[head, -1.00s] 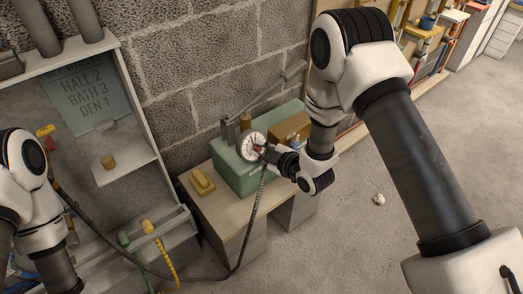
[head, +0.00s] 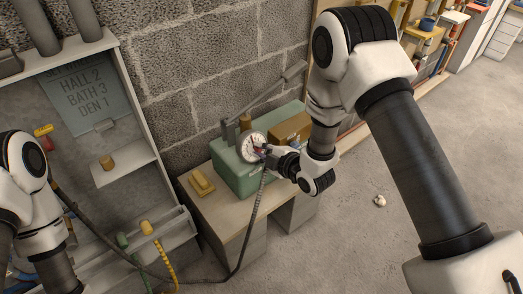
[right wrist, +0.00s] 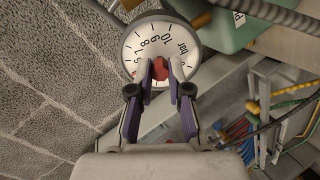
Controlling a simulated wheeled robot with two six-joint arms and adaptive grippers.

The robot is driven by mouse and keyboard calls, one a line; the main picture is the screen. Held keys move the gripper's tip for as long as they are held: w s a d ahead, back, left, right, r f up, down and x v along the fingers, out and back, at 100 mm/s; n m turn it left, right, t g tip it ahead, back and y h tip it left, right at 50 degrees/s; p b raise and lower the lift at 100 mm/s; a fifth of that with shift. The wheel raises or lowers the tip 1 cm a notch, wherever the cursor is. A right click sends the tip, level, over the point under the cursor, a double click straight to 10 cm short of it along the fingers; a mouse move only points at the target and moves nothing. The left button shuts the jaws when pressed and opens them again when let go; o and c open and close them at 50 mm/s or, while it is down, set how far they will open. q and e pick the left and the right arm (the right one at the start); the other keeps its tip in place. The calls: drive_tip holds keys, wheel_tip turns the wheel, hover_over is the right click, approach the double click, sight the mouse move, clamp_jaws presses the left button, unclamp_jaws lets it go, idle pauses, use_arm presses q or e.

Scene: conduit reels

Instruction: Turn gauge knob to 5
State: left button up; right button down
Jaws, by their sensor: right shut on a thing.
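The gauge (head: 251,146) has a round white dial with black numbers, marked "bar", and stands at the green box on the small table. In the right wrist view, the gauge dial (right wrist: 139,57) faces me, its numbers turned. My right gripper (head: 265,151) is at the dial. Its two fingertips (right wrist: 160,72) are closed on the red knob (right wrist: 160,69) at the dial's middle. The fingers cover the lower dial, and I cannot make out a needle or reading. My left arm shows at the left edge, but its gripper is not in view.
The green box (head: 236,180) stands on the small table (head: 228,212), with a yellow block (head: 201,183) at its left and a brown box (head: 291,127) behind. A grey shelf unit (head: 178,216) stands left. The floor at right is mostly clear.

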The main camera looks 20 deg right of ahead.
drive_tip(key=c, duration=1.1)
unclamp_jaws()
drive_tip(key=shift+s, duration=0.1)
drive_tip(key=v, duration=1.1)
drive_tip(key=shift+s+d+r, duration=0.2)
drive_tip(key=shift+s, duration=0.1)
